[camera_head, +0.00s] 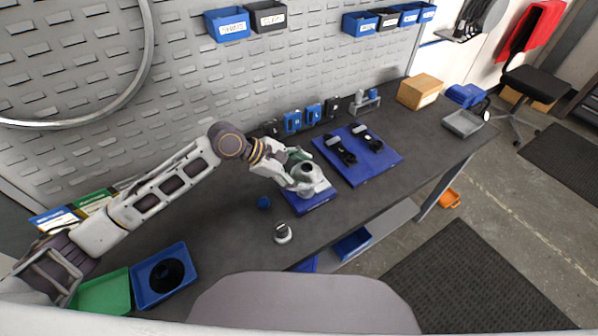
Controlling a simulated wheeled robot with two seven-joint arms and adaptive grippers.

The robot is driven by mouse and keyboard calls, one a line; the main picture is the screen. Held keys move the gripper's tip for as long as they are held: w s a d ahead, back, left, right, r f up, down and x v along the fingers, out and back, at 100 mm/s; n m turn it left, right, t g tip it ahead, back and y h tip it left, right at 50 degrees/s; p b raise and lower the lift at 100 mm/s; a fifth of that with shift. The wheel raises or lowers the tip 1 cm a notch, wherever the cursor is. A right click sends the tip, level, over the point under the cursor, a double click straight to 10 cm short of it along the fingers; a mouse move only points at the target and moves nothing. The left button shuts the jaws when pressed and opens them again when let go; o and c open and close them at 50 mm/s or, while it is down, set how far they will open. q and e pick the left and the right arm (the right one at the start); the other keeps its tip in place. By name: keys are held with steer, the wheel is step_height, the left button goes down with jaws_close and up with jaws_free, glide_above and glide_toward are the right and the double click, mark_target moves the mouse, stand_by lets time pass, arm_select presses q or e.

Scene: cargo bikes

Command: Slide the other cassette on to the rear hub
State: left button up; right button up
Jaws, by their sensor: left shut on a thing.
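My left gripper (300,171) reaches in from the left, shut on a small grey round part with a dark top (309,174), which I take to be the cassette. It is just above a blue pad (310,204) on the bench; whatever stands on the pad under it, such as the rear hub, is largely hidden, and I cannot tell whether they touch. A black round part, perhaps another cassette (167,274), lies in a blue tray (143,293) at the lower left. My right gripper is not in view.
A silver-and-dark cylinder (283,234) and a small blue part (264,202) stand on the dark bench (225,231). A green tray (103,293) is beside the blue tray. A blue mat (375,171) with two black tools lies to the right. A cardboard box (420,91) stands behind.

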arm_select(q)
steer(key=shift+f+b, duration=0.45)
steer(key=shift+b, duration=0.15)
steer(key=shift+f+p, duration=0.1)
steer(key=shift+p, duration=0.2)
steer(key=shift+f, duration=0.65)
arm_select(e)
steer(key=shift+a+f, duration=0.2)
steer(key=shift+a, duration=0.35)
arm_select(q)
steer(key=shift+p, duration=0.35)
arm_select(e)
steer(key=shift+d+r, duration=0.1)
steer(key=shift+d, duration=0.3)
arm_select(q)
steer(key=shift+c, duration=0.8)
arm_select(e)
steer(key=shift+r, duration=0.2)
arm_select(q)
steer(key=shift+p, duration=0.55)
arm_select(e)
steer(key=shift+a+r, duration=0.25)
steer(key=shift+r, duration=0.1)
